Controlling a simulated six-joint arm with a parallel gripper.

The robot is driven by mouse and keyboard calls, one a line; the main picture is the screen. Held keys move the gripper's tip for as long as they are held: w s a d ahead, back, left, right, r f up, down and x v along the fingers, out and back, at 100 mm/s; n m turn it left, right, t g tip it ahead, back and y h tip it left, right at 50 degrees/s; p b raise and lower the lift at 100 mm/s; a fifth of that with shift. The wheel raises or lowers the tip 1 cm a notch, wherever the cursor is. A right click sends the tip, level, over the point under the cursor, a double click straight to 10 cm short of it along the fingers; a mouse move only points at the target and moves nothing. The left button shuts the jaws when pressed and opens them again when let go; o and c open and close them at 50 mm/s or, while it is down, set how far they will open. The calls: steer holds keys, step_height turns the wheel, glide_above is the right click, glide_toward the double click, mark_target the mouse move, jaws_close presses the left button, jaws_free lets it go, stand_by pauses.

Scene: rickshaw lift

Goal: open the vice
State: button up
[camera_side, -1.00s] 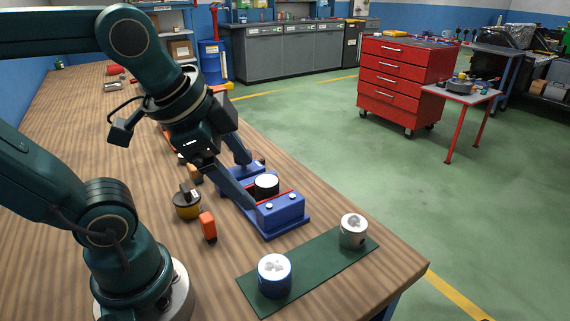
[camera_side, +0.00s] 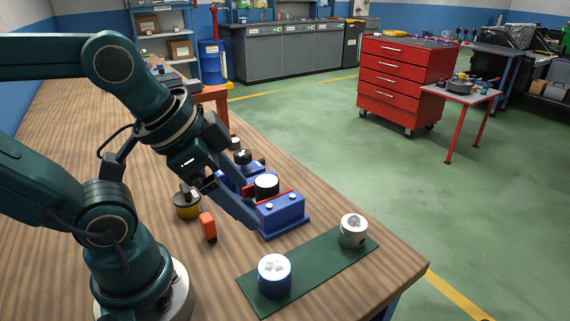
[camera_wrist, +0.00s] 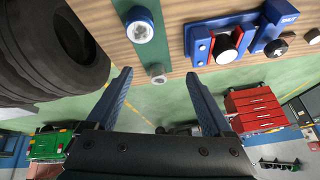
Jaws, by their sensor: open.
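The blue vice (camera_side: 283,213) sits on the wooden bench, with red jaw faces on both sides of a black cylinder with a white top (camera_side: 266,185). In the wrist view the vice (camera_wrist: 200,45) is at the upper right, the cylinder (camera_wrist: 227,47) looks close between the jaws, and the word SHUT shows on its far end. A black knob (camera_side: 243,157) stands at that end; it also shows in the wrist view (camera_wrist: 275,47). My gripper (camera_wrist: 160,75) is open and empty, its blue fingers wide apart. In the side view, one finger overlaps the vice's near-left edge; contact is unclear.
A green mat (camera_side: 313,262) at the bench's front edge holds a blue-sided cylinder (camera_side: 275,277) and a grey cylinder (camera_side: 353,232). A yellow-and-black round item (camera_side: 187,205) and an orange block (camera_side: 208,228) stand left of the vice.

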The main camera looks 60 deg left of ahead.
steer(key=w+a+r+m, duration=0.1)
steer(key=w+r+m, duration=0.15)
steer(key=w, duration=0.25)
steer(key=n+g, duration=0.1)
steer(key=n, duration=0.5)
glide_above(242, 153)
steer(key=s, duration=0.2)
step_height(242, 153, down, 7)
steer(key=shift+d, duration=0.15)
steer(key=shift+s+a+x, duration=0.1)
steer(key=shift+a+x, duration=0.05)
steer(key=shift+x, duration=1.15)
steer(key=shift+s+a+x, duration=0.15)
steer(key=shift+x, duration=1.1)
steer(key=shift+c, duration=0.3)
